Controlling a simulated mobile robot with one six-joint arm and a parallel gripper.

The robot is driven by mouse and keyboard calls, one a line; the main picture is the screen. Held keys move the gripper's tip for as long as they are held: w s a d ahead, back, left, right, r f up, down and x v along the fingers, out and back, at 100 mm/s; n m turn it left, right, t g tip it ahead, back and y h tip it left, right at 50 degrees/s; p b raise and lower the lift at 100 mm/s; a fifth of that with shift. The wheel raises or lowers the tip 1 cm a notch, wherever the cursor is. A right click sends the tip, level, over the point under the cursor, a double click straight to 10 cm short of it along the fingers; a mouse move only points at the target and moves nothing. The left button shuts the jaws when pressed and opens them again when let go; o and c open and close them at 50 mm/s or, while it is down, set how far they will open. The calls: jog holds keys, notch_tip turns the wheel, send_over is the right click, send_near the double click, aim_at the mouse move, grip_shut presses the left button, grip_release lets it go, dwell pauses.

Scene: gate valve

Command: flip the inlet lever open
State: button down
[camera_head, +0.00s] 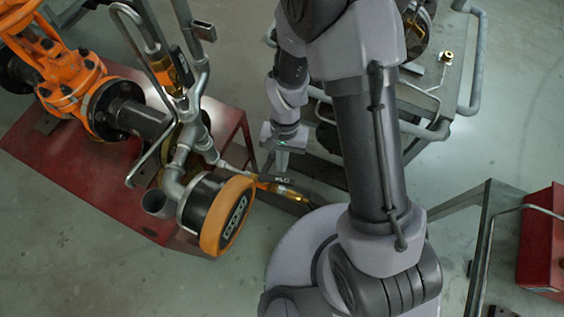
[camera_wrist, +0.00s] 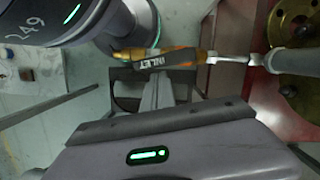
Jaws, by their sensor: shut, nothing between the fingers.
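The inlet lever (camera_wrist: 165,62) is dark with a pale INLET label in the wrist view. It lies along the orange-brass valve body (camera_wrist: 190,54), which joins a silver pipe on the right. In the head view the brass valve (camera_head: 285,190) sits right of the orange-rimmed round part. My gripper (camera_head: 282,165) points down just above it, its fingers shut and empty. In the wrist view my gripper's fingers (camera_wrist: 156,85) appear just below the lever label; I cannot tell whether they touch it.
A red base (camera_head: 90,175) carries grey pipework (camera_head: 180,155) and an orange-rimmed round part (camera_head: 228,215) left of my gripper. An orange machine (camera_head: 70,75) stands at upper left. A grey pipe-railed stand (camera_head: 425,105) is behind my arm. Open floor (camera_head: 505,130) shows at right.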

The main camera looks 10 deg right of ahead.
jog(key=p+v, duration=0.5)
jog(key=v, duration=0.3)
jog(key=shift+p, duration=0.35)
